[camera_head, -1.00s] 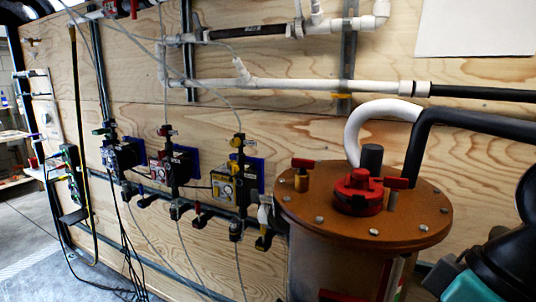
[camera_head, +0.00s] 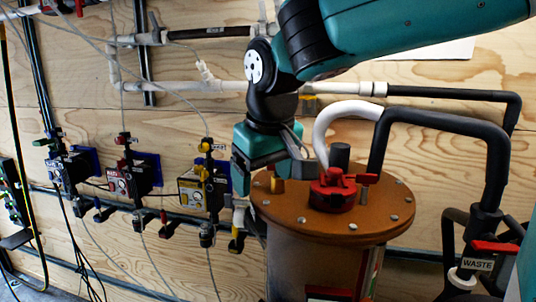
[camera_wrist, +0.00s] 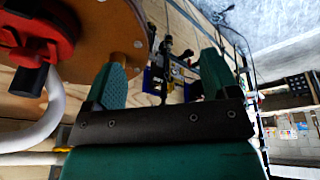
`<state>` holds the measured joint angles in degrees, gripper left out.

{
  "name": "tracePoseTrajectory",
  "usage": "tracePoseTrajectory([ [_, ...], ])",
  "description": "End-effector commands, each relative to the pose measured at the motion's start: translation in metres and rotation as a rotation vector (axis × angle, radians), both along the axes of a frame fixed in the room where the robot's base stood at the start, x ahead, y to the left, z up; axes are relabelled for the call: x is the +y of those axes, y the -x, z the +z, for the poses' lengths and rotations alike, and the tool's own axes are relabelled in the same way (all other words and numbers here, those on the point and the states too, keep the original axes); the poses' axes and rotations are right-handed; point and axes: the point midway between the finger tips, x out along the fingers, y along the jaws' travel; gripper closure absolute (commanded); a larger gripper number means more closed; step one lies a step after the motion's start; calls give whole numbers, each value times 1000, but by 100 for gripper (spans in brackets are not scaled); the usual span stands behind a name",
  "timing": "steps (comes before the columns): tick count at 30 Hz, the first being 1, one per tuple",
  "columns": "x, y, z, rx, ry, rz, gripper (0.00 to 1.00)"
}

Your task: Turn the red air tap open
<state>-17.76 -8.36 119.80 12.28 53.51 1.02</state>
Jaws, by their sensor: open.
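Several red-handled fittings show, and I cannot tell for sure which is the red air tap. A brass tap (camera_head: 278,185) stands on the left of the orange-brown tank lid (camera_head: 300,222); my gripper covers most of its red handle. A red cap (camera_head: 331,192) sits mid-lid, with a red handle (camera_head: 366,179) on its right. My gripper (camera_head: 268,178) is over the lid's left edge. In the wrist view its two teal fingers (camera_wrist: 162,68) are apart and empty, with the lid (camera_wrist: 118,25) and red cap (camera_wrist: 40,35) to the left. Contact with the brass tap cannot be told.
Regulator units (camera_head: 203,190) hang on the plywood wall to the left. A white hose (camera_head: 325,128) and black pipe (camera_head: 440,118) rise behind the lid. A waste valve with a red handle (camera_head: 492,247) is at right. White pipes cross the wall above.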

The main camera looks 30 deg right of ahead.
Motion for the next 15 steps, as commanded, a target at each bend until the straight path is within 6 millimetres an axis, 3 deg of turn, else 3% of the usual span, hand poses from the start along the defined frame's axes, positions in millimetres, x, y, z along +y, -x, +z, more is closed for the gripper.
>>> tracePoseTrajectory([
  [1, -11, -20, 29, -33, 23, -114, 19],
  [6, -40, -51, 97, -107, 28, -505, 19],
  [10, -48, -55, 124, -132, -10, -695, 19],
  [15, -52, -55, 129, -139, -34, -789, 19],
])
